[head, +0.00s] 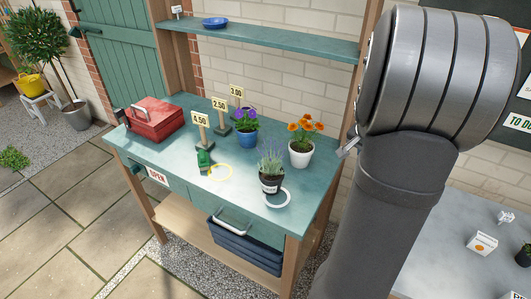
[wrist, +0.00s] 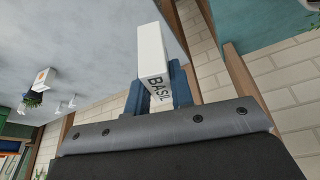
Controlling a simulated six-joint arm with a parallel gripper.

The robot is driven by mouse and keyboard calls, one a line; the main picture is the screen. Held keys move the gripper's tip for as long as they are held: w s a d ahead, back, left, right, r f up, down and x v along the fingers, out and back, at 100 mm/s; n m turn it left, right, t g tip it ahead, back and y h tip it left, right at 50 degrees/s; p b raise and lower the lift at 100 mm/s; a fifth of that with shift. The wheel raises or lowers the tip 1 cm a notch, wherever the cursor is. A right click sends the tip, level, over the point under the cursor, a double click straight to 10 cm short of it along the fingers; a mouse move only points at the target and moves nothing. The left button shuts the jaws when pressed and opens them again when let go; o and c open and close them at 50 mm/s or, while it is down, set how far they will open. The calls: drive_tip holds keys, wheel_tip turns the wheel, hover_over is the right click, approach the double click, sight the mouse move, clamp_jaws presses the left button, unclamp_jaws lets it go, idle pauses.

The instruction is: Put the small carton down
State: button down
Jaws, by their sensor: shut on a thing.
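In the wrist view my gripper (wrist: 160,88) is shut on a small white carton (wrist: 152,52), with its two blue fingers on either side of it. One face of the carton carries the dark word BASIL. The carton shows against a grey surface (wrist: 75,50); I cannot tell whether it touches that surface. Another white carton with an orange mark (head: 482,243) stands on the grey table (head: 430,262) at the lower right.
A lavender pot (head: 271,183) stands by a white ring (head: 284,200). A yellow ring (head: 221,179) lies nearby. A dark potted plant (head: 525,257) is at the right edge.

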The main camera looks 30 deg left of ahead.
drive_tip(key=a+r+n+y, duration=0.1)
drive_tip(key=a+n, duration=0.3)
drive_tip(key=a, duration=0.9)
drive_tip(key=n+y, duration=0.2)
drive_tip(key=n, duration=0.2)
hover_over(249, 165)
wheel_tip(249, 165, down, 6)
drive_tip(key=shift+r, duration=0.1)
drive_tip(key=shift+f, duration=2)
drive_tip(key=shift+f, duration=0.1)
drive_tip(key=c, duration=1.7)
unclamp_jaws()
drive_tip(key=shift+f, duration=0.1)
drive_tip(key=o, duration=0.4)
